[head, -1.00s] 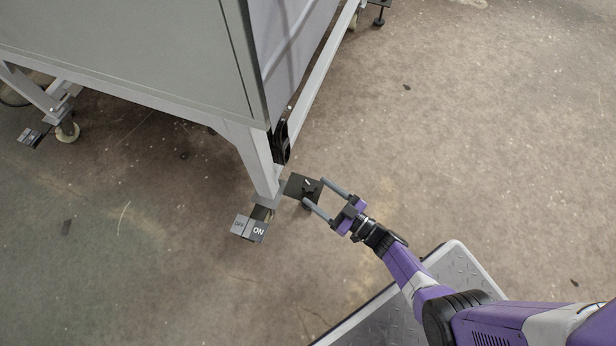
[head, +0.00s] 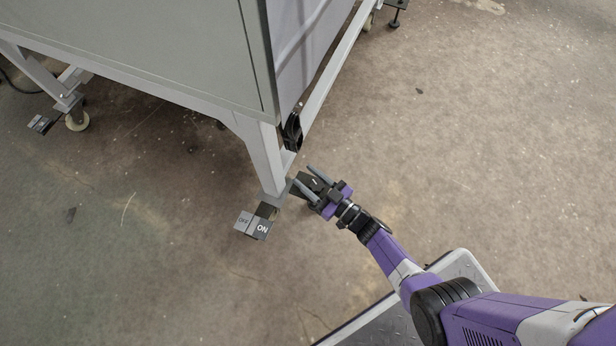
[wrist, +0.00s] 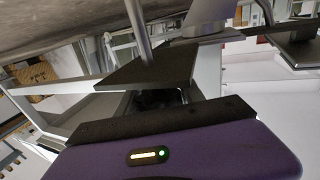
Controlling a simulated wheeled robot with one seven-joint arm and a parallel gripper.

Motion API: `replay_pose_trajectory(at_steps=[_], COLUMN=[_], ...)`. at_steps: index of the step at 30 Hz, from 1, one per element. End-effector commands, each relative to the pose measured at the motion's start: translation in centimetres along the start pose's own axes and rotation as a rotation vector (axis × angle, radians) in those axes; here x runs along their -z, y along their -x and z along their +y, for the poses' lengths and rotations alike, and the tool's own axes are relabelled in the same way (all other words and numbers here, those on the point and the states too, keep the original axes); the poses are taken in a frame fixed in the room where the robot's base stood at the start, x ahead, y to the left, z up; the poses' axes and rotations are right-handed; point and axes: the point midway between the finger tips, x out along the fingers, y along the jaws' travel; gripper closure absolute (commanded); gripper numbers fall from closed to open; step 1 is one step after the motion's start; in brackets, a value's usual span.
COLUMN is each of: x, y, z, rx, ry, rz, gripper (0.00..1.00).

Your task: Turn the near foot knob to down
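The near foot (head: 313,182) is a dark, square plate-like piece beside the lower end of the machine's near corner leg (head: 264,165). My gripper (head: 302,175) reaches it from the lower right, its two grey fingers apart, one on either side of the dark piece. The fingers and the purple gripper body cover much of it, so the knob itself and its setting cannot be made out. In the wrist view a dark flat plate (wrist: 150,70) with a grey rod (wrist: 138,30) at it lies just beyond the purple gripper body. Contact cannot be told.
A pedal with OFF and ON halves (head: 254,226) juts out at the leg's bottom, left of my gripper. The grey machine cabinet (head: 150,50) overhangs at upper left. A black part (head: 292,132) hangs on the frame above the foot. The floor to the right is clear.

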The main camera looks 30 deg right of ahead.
Motion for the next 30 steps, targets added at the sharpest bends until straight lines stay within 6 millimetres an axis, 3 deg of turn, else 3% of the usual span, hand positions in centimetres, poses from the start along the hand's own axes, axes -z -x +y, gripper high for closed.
replay_pose_trajectory(at_steps=[1, 6, 17, 30], x=[0.0, 0.0, 0.02, -0.03], y=[0.01, 0.02, 0.01, 0.17], z=[0.01, 0.0, 0.05, 0.76], rx=[0.0, 0.0, -0.044, -0.282], ry=[0.0, 0.0, 0.001, 0.0], rz=[0.0, 0.0, 0.0, -0.001], gripper=[0.67, 0.98, 0.98, 0.98])
